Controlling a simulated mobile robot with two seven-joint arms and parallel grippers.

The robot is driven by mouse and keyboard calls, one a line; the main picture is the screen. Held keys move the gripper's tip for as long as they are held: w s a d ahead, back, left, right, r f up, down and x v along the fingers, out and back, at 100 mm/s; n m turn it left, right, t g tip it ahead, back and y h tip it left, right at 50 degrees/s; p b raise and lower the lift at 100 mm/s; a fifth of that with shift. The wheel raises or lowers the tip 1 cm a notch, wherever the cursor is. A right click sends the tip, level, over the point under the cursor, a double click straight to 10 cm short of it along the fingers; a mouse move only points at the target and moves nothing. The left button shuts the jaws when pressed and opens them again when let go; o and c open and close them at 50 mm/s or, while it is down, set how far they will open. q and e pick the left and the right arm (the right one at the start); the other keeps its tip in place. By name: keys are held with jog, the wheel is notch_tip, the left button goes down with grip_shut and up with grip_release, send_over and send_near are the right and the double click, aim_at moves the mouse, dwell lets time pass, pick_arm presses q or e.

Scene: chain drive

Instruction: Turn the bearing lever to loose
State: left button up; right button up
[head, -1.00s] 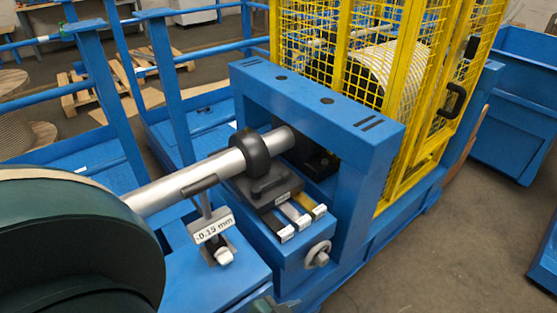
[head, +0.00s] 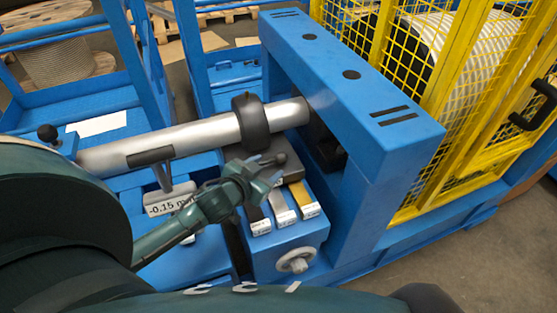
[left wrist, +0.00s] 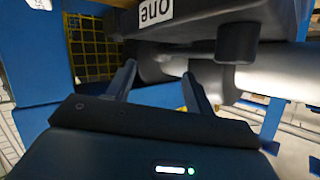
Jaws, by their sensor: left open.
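The bearing lever (head: 275,160) is a small dark handle on top of the dark bearing block (head: 293,174), below the thick black collar (head: 251,121) on the steel shaft (head: 170,142). My left gripper (head: 264,168) is at the lever, its fingers apart, and partly hides it and the block. I cannot tell if the fingers touch the lever. In the left wrist view the two fingers (left wrist: 158,88) are spread with nothing clearly between them. The collar and shaft lie beyond them; a dark part with a partly cut-off label (left wrist: 156,12) is overhead. My right gripper is not in view.
A sign reading -0.15 mm (head: 171,203) stands left of my gripper. Labelled strips (head: 281,206) and a handwheel (head: 296,260) are in front of the block. A blue frame (head: 350,80) rises behind it, with a yellow mesh cage (head: 430,80) to the right.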

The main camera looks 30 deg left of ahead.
aim_at(278, 160)
pick_arm(q)
jog(key=x, duration=0.7)
jog(key=shift+c, duration=0.4)
jog(key=shift+f, duration=0.1)
grip_shut()
